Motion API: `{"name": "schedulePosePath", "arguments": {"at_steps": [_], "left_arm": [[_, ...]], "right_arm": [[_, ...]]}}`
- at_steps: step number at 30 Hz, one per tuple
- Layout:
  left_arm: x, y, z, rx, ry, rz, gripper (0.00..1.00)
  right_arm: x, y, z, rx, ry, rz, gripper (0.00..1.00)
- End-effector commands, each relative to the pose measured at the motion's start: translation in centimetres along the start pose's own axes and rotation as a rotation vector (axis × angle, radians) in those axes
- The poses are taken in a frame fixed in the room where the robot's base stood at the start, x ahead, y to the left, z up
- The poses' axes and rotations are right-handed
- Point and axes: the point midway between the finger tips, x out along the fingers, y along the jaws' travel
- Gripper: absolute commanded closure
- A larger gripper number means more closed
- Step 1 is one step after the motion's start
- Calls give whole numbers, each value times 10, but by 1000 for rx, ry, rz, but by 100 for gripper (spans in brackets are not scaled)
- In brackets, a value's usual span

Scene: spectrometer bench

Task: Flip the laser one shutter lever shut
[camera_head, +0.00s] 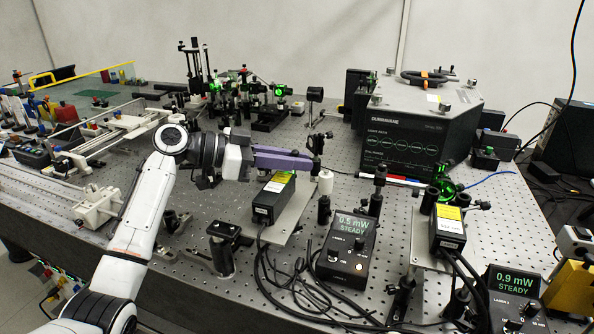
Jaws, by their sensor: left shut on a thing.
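My left gripper (316,164), with purple fingers, reaches in from the left above the middle laser box (273,196). Its fingers are shut at a small dark post mount (318,142) just beyond that box. What they hold looks like the shutter lever, mostly hidden by the fingertips; I cannot tell its angle. A white cylinder (325,182) stands just below the fingertips. The middle controller (348,248) reads 0.5 mW STEADY. A second laser box (448,228) stands to the right, and its controller (513,295) reads 0.9 mW STEADY. My right gripper is not in view.
A large black instrument (416,130) stands behind the lasers. Dark cables (282,278) run along the front. A clamp post (223,250) stands left of the middle laser. Optics with green light (279,91) stand at the back.

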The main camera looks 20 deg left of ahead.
Motion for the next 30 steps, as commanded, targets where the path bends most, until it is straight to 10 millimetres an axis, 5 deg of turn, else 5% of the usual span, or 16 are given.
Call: {"name": "schedulePosePath", "arguments": {"at_steps": [12, 13, 15, 25, 30], "left_arm": [[-2, -1, 1, -27, 37, 7, 100], [-2, -1, 1, -27, 37, 6, 86], [-2, -1, 1, -26, 37, 6, 74], [-4, -1, 1, -25, 36, 6, 74], [-24, -2, 4, -23, 35, 3, 74]], "right_arm": [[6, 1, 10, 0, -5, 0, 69], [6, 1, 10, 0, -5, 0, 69], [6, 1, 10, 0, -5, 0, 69], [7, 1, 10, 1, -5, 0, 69], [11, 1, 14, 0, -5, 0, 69]]}}
